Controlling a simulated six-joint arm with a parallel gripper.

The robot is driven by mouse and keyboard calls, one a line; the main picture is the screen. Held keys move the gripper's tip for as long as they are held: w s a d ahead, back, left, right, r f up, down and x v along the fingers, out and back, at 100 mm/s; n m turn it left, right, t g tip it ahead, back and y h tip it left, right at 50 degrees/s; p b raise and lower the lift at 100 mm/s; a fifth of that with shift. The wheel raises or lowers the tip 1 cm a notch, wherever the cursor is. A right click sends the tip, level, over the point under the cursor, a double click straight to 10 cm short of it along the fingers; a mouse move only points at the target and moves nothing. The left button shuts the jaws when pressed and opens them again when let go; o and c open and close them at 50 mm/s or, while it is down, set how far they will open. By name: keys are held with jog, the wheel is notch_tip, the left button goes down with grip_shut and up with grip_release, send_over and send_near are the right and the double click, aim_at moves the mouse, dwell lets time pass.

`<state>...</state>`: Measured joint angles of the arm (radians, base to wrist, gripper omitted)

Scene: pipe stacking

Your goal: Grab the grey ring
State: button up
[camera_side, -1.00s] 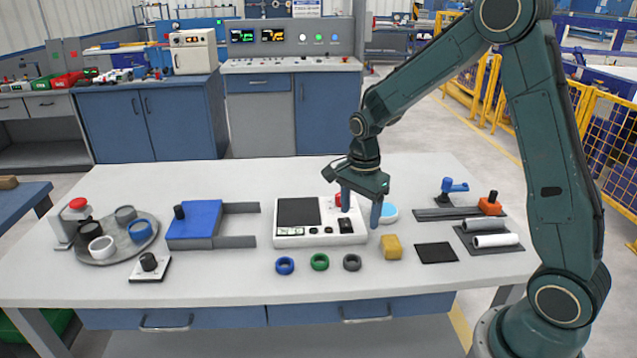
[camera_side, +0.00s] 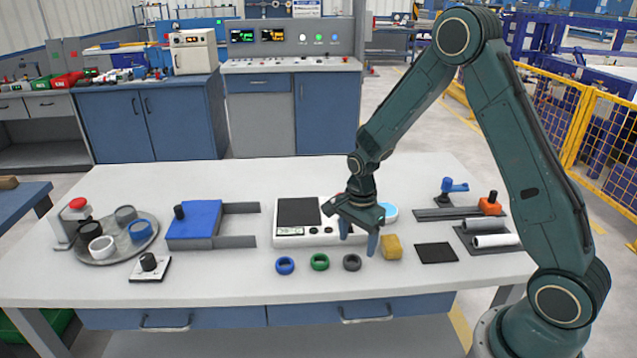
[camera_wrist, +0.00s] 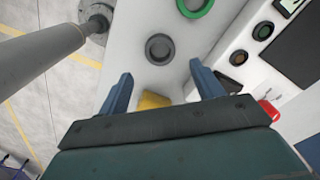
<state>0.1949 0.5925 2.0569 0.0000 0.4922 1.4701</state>
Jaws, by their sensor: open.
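The grey ring (camera_side: 352,262) lies flat on the white table, the rightmost in a row with a green ring (camera_side: 320,262) and a blue ring (camera_side: 285,266). In the wrist view the grey ring (camera_wrist: 159,48) lies ahead of the fingertips, with the green ring (camera_wrist: 194,6) partly cut off at the top. My gripper (camera_side: 358,245) is open and empty. It is above the table, behind the grey ring in the side view. Its two blue fingers (camera_wrist: 160,76) are spread apart in the wrist view.
A yellow block (camera_side: 391,247) sits just right of the grey ring; it also shows between my fingers (camera_wrist: 153,101). The white control panel (camera_side: 290,238) stands behind the rings. A black square (camera_side: 436,253) lies farther right. The table in front of the rings is clear.

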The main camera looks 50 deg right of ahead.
jog(key=shift+w+a+f, duration=0.1)
jog(key=shift+f, duration=1.2)
jog(key=shift+w+a+f, duration=0.1)
jog(key=shift+f, duration=1.15)
jog(key=shift+s, duration=0.1)
jog(key=c, duration=1)
